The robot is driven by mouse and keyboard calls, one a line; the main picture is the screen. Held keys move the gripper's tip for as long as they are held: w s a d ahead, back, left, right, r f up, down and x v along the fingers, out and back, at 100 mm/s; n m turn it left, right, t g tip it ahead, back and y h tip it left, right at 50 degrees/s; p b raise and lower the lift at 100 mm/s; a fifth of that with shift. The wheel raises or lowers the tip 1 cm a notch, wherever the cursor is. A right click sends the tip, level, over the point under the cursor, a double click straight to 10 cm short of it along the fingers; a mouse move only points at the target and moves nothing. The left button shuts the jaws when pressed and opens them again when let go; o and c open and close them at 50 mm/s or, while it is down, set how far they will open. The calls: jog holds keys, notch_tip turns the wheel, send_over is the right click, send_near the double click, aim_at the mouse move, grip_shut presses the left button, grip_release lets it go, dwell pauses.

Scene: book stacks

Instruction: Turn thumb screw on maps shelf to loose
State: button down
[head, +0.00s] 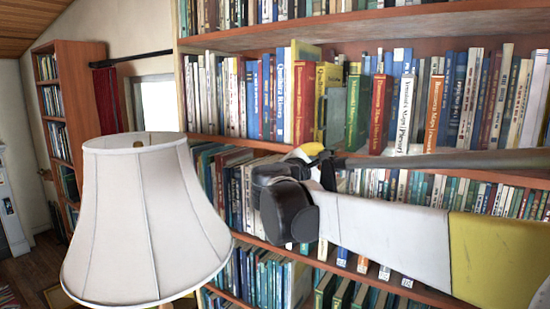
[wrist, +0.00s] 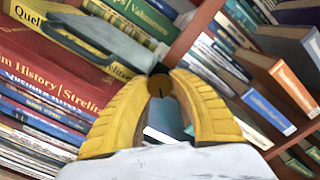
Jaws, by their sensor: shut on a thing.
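A small round brown knob (wrist: 159,84) with a dark line on its face, apparently the thumb screw, sits between the fingertips of my gripper (wrist: 162,78) in the wrist view. The two yellow fingers are shut on it from both sides. The knob is near a reddish wooden shelf edge (wrist: 193,32), among books. In the head view, my arm crosses in front of the bookcase (head: 235,143). Only a bit of yellow shows behind my wrist there, and the knob is hidden. I see no label for the maps shelf.
A white lampshade (head: 145,220) stands close in front at left in the head view. Rows of upright books fill the shelves around my arm. A grey-green panel (head: 336,116) stands among the books just above my wrist. A second bookcase (head: 75,60) is far left.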

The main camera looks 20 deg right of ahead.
dwell(0.3)
jog(key=c, duration=1.4)
grip_release()
jog(key=v, duration=1.2)
jog(key=shift+s, duration=0.1)
